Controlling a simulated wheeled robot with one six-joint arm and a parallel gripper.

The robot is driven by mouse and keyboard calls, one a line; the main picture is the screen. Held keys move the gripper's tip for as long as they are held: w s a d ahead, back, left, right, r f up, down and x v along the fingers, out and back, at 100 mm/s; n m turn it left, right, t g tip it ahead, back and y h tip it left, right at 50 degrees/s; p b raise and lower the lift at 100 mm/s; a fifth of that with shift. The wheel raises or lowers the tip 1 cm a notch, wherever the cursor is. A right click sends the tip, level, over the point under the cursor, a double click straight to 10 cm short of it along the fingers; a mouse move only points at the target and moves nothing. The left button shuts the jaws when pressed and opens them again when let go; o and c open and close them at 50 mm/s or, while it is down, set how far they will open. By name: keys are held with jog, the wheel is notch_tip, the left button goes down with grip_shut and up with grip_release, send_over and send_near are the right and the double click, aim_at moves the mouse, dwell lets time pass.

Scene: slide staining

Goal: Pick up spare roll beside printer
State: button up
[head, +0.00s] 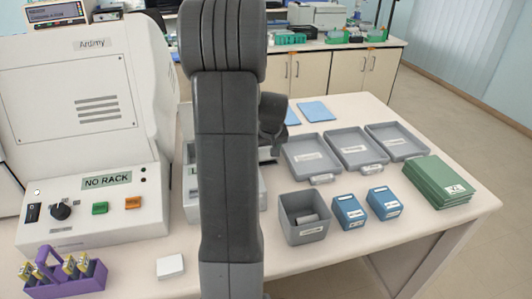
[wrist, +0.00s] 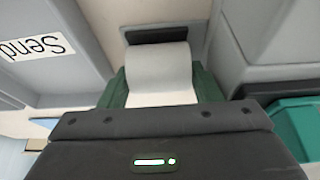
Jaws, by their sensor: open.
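In the wrist view a white, curved piece that looks like the spare roll (wrist: 160,72) lies ahead of my gripper, with a dark strip at its far end. My gripper (wrist: 160,90) is open, and dark green sides show left and right of the white piece. I cannot tell whether they touch it. In the head view my arm hides the gripper and the roll. I cannot make out the printer for sure; a light grey box (head: 190,208) is mostly hidden behind my arm.
Grey trays (head: 356,150), an open grey bin (head: 303,232), blue boxes (head: 349,212) and green folders (head: 437,181) stand at the right. The "NO RACK" machine (head: 80,215) and a purple rack (head: 62,278) are left. In the wrist view, a teal bin (wrist: 295,125) is close at right.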

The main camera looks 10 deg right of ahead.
jog(key=shift+c, duration=0.2)
jog(key=c, duration=0.6)
jog(key=shift+r, duration=0.15)
